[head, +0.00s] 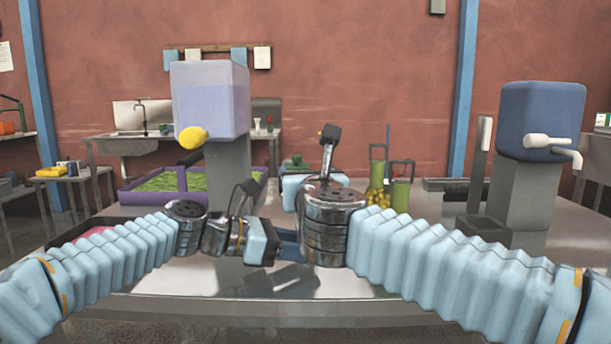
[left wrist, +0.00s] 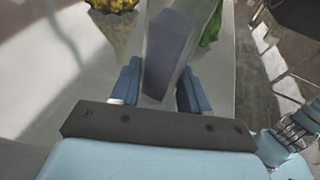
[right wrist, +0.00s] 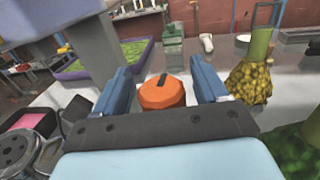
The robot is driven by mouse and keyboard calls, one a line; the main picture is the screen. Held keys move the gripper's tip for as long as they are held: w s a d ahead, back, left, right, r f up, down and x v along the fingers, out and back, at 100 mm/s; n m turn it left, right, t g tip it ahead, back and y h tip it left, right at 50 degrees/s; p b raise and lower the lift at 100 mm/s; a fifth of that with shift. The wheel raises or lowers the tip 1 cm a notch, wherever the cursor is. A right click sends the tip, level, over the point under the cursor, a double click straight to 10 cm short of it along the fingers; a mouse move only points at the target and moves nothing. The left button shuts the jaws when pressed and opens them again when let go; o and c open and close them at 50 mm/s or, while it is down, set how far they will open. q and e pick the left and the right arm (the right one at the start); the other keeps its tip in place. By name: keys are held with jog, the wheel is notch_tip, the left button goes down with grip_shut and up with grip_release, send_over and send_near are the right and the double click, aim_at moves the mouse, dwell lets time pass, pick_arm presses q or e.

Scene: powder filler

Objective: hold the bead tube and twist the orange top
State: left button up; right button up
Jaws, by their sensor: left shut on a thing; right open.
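The bead tube (left wrist: 168,55), clear with grey-purple contents, stands between the fingers of my left gripper (left wrist: 158,90), which is shut on it. The orange top (right wrist: 162,93) shows in the right wrist view as a round cap with a dark slot. My right gripper (right wrist: 163,82) is open, with one finger on each side of the orange top; I cannot tell whether they touch it. In the head view my left gripper (head: 284,245) is low over the table, and my right wrist hides the tube and its top.
Green and yellow bead containers (head: 377,180) stand just right of my grippers. A purple-rimmed tray (head: 128,198) of green beads and a dispenser with a lilac tank (head: 212,100) are behind left. A blue-tank dispenser (head: 540,115) stands right.

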jog(key=shift+w, duration=0.5)
jog(key=shift+a, duration=0.1)
jog(key=shift+c, duration=0.5)
jog(key=c, duration=0.9)
jog(key=shift+m+h, duration=0.5)
jog(key=shift+h, duration=0.3)
jog(key=m+h, duration=0.1)
jog(key=h, duration=0.1)
jog(key=m+h, duration=0.2)
jog(key=h, duration=0.1)
jog(key=shift+d, duration=0.2)
jog(key=shift+s+d+m+g+h, duration=0.15)
jog(key=shift+m+g+h, duration=0.4)
jog(key=shift+m+h, duration=0.55)
jog(key=shift+d+m+g+h, duration=0.2)
jog(key=shift+m+g+h, duration=0.45)
jog(key=shift+h, duration=0.75)
jog(key=shift+m, duration=0.25)
